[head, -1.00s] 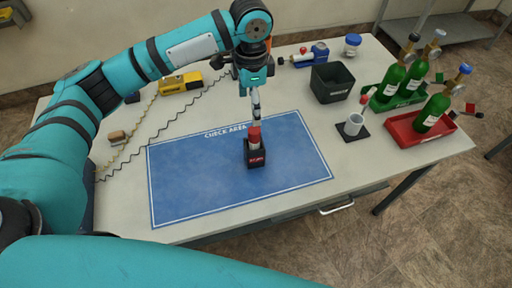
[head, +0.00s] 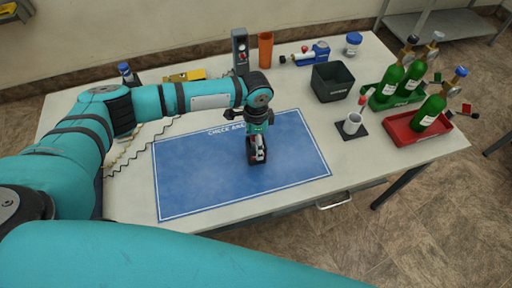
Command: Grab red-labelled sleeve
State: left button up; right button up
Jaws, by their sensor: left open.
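The red-labelled sleeve (head: 257,157) is a small dark block with a red top and red label, standing on the blue check-area mat (head: 200,180). It is now mostly hidden behind my left gripper (head: 257,150). The left gripper points down over the sleeve, with its fingers low around or just in front of it. The left gripper is open; whether a finger touches the sleeve cannot be told. My right gripper is out of view.
An orange cup (head: 265,50) stands at the back. The mat is otherwise clear.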

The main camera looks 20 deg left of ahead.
pick_arm(q)
jog(key=shift+f, duration=0.7)
jog(key=c, duration=1.3)
jog(key=shift+r, duration=0.15)
